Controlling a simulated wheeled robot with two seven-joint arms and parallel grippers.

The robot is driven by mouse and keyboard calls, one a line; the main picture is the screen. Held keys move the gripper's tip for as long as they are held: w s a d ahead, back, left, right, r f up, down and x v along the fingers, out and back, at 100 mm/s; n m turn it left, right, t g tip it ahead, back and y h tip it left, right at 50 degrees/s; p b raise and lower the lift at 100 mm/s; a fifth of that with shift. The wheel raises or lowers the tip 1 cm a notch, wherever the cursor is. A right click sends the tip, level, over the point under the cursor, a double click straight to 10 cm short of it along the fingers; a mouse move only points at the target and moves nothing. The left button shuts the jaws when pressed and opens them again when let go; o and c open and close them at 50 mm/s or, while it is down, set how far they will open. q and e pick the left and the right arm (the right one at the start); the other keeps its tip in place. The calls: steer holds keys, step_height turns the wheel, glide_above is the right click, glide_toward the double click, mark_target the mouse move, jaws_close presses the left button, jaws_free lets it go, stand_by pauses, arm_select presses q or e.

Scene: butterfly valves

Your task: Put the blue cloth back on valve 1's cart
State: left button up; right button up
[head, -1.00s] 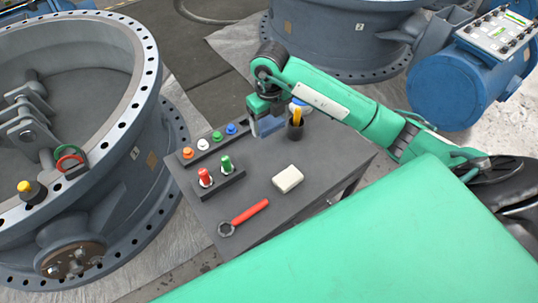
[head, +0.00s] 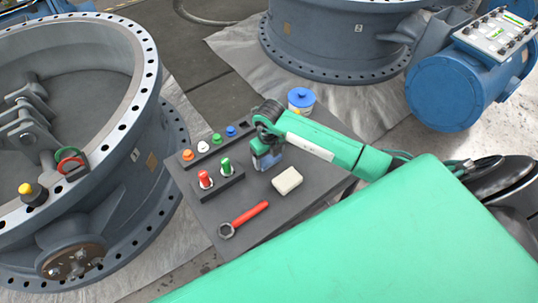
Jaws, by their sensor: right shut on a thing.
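The cart (head: 287,209) has a dark grey top and stands beside the large grey valve on the left (head: 150,130). My right gripper (head: 266,158) is over the cart top, pointing down, shut on the blue cloth (head: 271,161). Only a small part of the cloth shows below and beside the fingers. It is at or just above the cart top; I cannot tell whether it touches. My left gripper is not in view.
On the cart are a white block (head: 287,181), a red-handled wrench (head: 248,213), a tray with red and green items (head: 217,181), and a row of coloured knobs (head: 203,147). A blue-lidded jar (head: 300,101) stands behind my arm. Another valve (head: 335,45) is behind.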

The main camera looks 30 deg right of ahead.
mark_target(269, 157)
steer(key=shift+f, duration=0.1)
steer(key=o, duration=1)
steer(key=shift+c, duration=0.2)
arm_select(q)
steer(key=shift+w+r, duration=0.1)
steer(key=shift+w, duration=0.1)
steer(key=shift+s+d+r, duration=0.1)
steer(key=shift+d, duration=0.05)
arm_select(e)
steer(key=shift+r, duration=0.5)
step_height(269, 157, up, 5)
steer(key=shift+w+r+b, duration=0.1)
steer(key=shift+r+b, duration=0.05)
steer(key=shift+b, duration=0.15)
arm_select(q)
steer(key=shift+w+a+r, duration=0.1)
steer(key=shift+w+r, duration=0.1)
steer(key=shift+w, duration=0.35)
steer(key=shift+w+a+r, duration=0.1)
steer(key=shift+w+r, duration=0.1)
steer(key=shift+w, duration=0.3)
arm_select(e)
step_height(269, 157, up, 6)
